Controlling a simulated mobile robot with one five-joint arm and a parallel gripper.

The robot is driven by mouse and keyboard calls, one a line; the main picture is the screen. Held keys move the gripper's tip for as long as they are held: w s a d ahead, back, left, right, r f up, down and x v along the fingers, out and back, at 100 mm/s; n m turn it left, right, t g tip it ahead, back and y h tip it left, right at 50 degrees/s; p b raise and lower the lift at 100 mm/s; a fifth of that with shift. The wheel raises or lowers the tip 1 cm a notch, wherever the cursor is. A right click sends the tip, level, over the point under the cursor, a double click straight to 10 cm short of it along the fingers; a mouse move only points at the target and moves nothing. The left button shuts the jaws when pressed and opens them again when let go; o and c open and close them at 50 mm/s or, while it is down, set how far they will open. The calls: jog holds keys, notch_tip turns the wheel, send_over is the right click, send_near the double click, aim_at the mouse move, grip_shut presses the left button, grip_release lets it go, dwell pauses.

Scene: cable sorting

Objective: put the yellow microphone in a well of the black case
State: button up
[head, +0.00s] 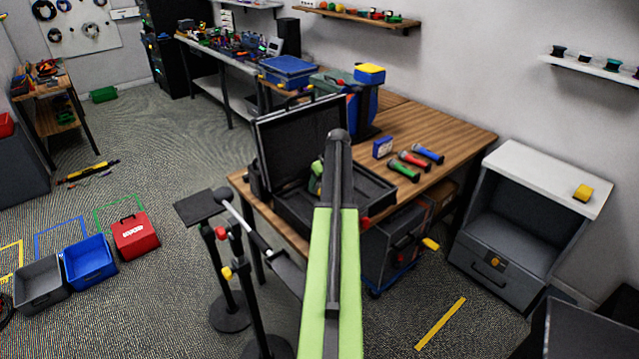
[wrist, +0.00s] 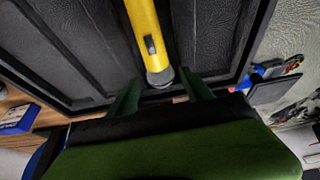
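The black case (head: 374,190) stands open on the wooden table, with its lid raised at the back left. My gripper (head: 317,170) is over the case, mostly hidden behind my arm in the head view. In the wrist view, the yellow microphone (wrist: 146,35) lies lengthwise against the case's dark, ridged interior, its grey end toward me. My gripper's two dark green fingers (wrist: 160,92) stand apart on either side of that end, with gaps visible on both sides. I cannot tell how deep the microphone sits in a well. The microphone is hidden in the head view.
Red (head: 414,160), green (head: 403,171) and blue (head: 428,154) microphones lie on the table right of the case, near a small blue box (head: 382,147). A stand with a dark plate (head: 200,207) is left of the table. A grey cabinet (head: 525,215) stands at right.

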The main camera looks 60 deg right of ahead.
jog(key=p+v, duration=0.8)
jog(key=v, duration=0.2)
jog(key=shift+r+p, duration=0.3)
jog(key=shift+r, duration=0.05)
jog(key=shift+s, duration=0.15)
jog(key=shift+a, duration=0.15)
jog(key=w+a+n+g+y, duration=0.1)
jog(key=w+a, duration=0.4)
jog(key=a, duration=0.6)
jog(key=w+a+f, duration=0.1)
jog(key=w+a, duration=0.5)
jog(key=a, duration=0.5)
jog(key=w+a+n+g+y, duration=0.1)
jog(key=w+a, duration=0.4)
jog(key=a, duration=0.6)
jog(key=s+a+n+g, duration=0.1)
jog(key=s+a, duration=0.1)
jog(key=a, duration=1.5)
jog(key=s+a+g, duration=0.1)
jog(key=a, duration=1.6)
jog(key=shift+s+a+f+n+h, duration=0.3)
jog(key=shift+s+a+f+n, duration=0.05)
jog(key=shift+s+f+n, duration=0.1)
